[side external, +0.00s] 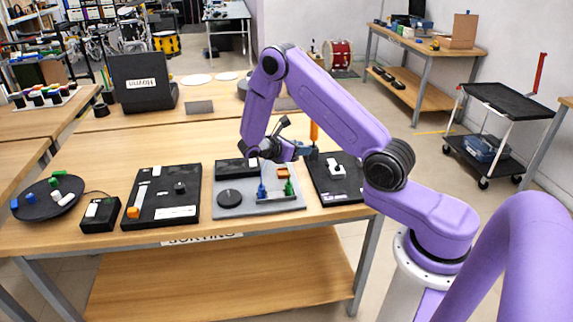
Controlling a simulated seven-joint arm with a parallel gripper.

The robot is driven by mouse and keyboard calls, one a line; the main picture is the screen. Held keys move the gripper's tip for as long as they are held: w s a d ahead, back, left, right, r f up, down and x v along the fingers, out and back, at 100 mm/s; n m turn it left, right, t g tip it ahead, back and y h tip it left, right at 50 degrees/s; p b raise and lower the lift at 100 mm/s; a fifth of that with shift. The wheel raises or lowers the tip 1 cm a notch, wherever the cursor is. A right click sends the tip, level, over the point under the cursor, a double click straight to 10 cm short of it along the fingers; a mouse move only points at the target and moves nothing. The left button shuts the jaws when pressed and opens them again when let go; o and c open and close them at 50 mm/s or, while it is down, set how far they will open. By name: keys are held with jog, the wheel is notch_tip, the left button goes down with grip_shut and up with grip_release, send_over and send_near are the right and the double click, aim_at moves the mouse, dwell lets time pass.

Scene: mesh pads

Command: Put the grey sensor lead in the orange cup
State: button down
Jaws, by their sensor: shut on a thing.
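A small orange open shape, apparently the orange cup (282,173), sits on the grey pad (232,211) in the middle of the table. My gripper (308,154) is small in this view, at the end of my wrist, above and to the right of the orange cup in the picture. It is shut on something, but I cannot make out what. The grey sensor lead cannot be told apart at this size. I cannot tell the gripper's exact height above the pads.
Blue (261,190) and green (288,187) upright pieces stand near the orange cup. A black disc (230,197) lies on the grey pad. Black pads flank it left (148,202) and right (325,186). A dark round tray (31,208) is far left.

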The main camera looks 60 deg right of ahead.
send_over(287, 171)
notch_tip(287, 171, down, 7)
jog(key=shift+a+f, duration=0.1)
jog(key=shift+f, duration=1.55)
jog(key=shift+f, duration=0.1)
jog(key=c, duration=0.8)
grip_release()
jog(key=shift+c, duration=0.2)
